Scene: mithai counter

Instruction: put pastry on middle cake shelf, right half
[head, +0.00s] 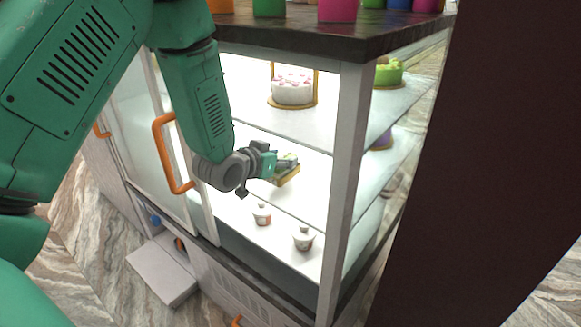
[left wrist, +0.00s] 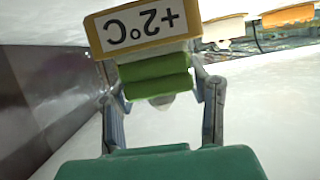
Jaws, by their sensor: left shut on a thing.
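My left gripper (head: 272,163) reaches through the open front of the lit glass display case. It is shut on a small pastry (head: 287,161), which shows green and pale with a gold edge below. In the left wrist view, my left gripper (left wrist: 162,100) has its fingers on both sides of green rolls (left wrist: 153,76), with a gold-framed "+2°C" sign (left wrist: 143,25) just beyond. The pastry is low over or on a white shelf surface; I cannot tell whether it touches. The upper shelf (head: 245,112) is above it. My right gripper is not in view.
A white cake (head: 293,88) stands on the upper shelf, with a green cake (head: 388,72) to its right. Two small lidded jars (head: 303,238) stand lower down. A pale corner post (head: 342,190) and an orange door handle (head: 168,152) flank the arm. A dark panel (head: 480,170) is at right.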

